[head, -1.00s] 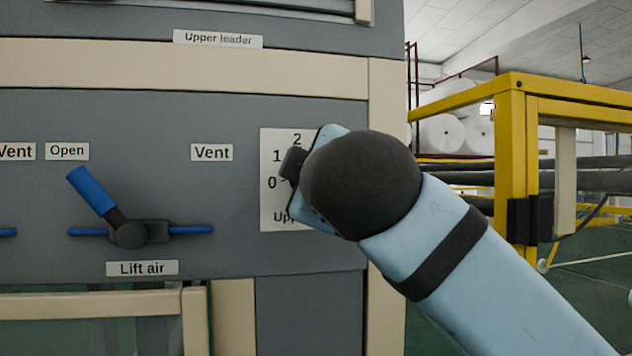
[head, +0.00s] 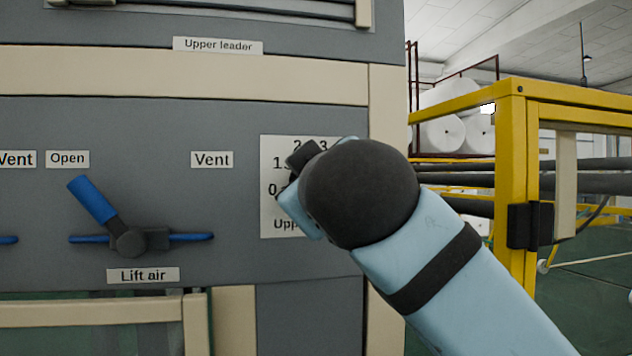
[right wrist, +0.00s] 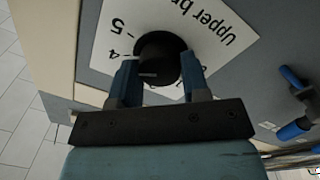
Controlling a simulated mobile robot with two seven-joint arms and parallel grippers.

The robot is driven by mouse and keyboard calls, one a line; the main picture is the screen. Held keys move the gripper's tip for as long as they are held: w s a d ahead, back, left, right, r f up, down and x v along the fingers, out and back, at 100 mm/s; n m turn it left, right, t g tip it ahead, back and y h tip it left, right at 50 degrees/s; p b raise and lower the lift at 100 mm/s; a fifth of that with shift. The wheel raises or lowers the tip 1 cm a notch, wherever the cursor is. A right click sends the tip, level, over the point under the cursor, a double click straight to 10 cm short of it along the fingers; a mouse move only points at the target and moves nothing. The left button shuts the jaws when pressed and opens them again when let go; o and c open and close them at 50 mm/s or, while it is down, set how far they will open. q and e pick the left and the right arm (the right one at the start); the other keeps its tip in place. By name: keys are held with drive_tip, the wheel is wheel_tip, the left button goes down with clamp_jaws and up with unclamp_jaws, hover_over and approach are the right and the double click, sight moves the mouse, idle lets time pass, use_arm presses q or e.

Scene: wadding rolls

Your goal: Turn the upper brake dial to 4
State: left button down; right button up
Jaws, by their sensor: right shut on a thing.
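The upper brake dial is a round black knob (right wrist: 160,50) in the right wrist view. In the head view the plate (head: 272,228) shows 0 to 3, partly covered, and my right wrist hides the knob. My left gripper is not in view.
To the left on the grey panel is the blue-handled Lift air lever (head: 130,238), between Open and Vent labels. A yellow frame (head: 515,180) stands at the right, with white rolls (head: 442,134) behind it.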

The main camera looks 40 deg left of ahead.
drive_tip(key=o, duration=0.9)
drive_tip(key=b+v, duration=0.2)
drive_tip(key=v, duration=1.2)
drive_tip(key=shift+a, duration=0.1)
